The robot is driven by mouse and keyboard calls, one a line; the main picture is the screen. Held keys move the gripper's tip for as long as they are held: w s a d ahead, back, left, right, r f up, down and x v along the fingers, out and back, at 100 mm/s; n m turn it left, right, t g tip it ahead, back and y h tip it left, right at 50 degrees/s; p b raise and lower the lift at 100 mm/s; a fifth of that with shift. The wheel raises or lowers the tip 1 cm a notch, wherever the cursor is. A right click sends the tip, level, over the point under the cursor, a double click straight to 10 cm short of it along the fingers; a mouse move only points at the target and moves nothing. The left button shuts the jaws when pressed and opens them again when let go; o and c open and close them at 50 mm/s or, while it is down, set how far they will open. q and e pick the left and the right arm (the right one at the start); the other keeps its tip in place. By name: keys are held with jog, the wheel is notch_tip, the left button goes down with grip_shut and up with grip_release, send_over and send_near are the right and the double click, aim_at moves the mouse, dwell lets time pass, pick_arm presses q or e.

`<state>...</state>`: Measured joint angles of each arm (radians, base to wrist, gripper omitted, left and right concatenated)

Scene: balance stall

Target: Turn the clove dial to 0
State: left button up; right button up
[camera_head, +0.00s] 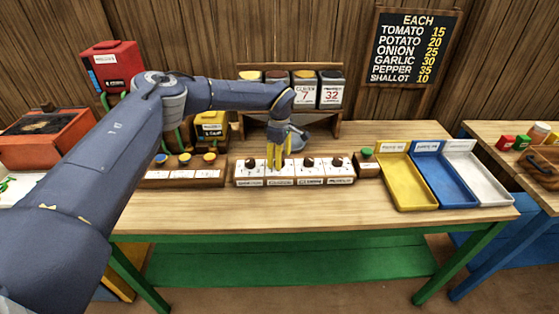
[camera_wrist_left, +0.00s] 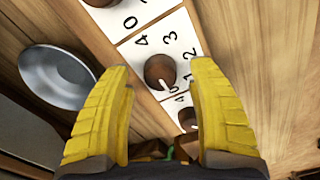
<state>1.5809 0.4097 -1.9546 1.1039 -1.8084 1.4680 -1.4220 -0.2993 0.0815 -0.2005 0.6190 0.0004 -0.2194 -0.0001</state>
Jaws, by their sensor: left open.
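A white panel (camera_head: 266,175) with a row of brown dials stands mid-table in the head view. The dial labels are too small to read with certainty, so I cannot tell which dial is the clove one. My left gripper (camera_head: 278,160), with yellow fingers, points down over the second dial from the left and partly hides it. In the left wrist view the open fingers (camera_wrist_left: 160,70) sit either side of a brown dial (camera_wrist_left: 159,71). Its white pointer is toward the lower right, near a partly hidden numeral. Contact is not clear. My right gripper is out of view.
Neighbouring dials stand at the third (camera_head: 308,162) and fourth (camera_head: 337,162) places. A green-button box (camera_head: 367,163) is to their right, then yellow (camera_head: 412,198), blue (camera_head: 449,188) and white (camera_head: 492,190) trays. A metal dish (camera_wrist_left: 62,76) lies behind the panel. The front table strip is clear.

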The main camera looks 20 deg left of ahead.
pick_arm(q)
notch_tip(320, 180, up, 11)
dwell(0.4)
dwell(0.4)
